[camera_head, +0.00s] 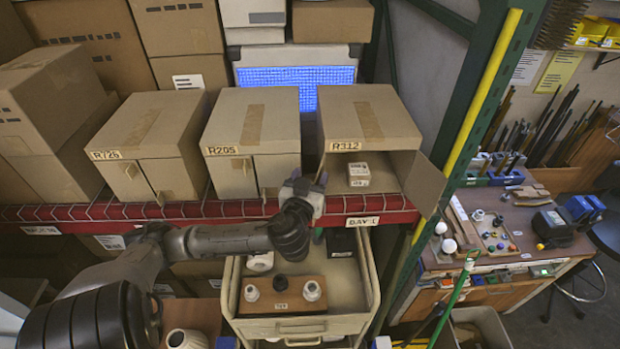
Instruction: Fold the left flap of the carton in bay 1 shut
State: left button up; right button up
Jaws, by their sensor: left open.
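The carton marked R312 (368,115) stands on the red-edged shelf above the BAY 1 label (362,221). Its front is open, and small labelled boxes (356,172) show inside. Its right flap (426,185) stands swung out to the right. Its left flap seems to be the thin, nearly edge-on strip (322,166) at the left front edge, partly hidden by my gripper. My left gripper (312,184) is open at that edge. I cannot tell whether it touches the flap. My right gripper is not in view.
Cartons R205 (252,120) and R725 (148,130), with front flaps closed, stand to the left. Below is a cart (371,275) with lamp parts. A green post with a yellow strip (482,92) rises close to the right flap. A workbench (510,260) stands at right.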

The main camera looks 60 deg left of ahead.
pick_arm(q)
grip_shut()
dwell(0.4)
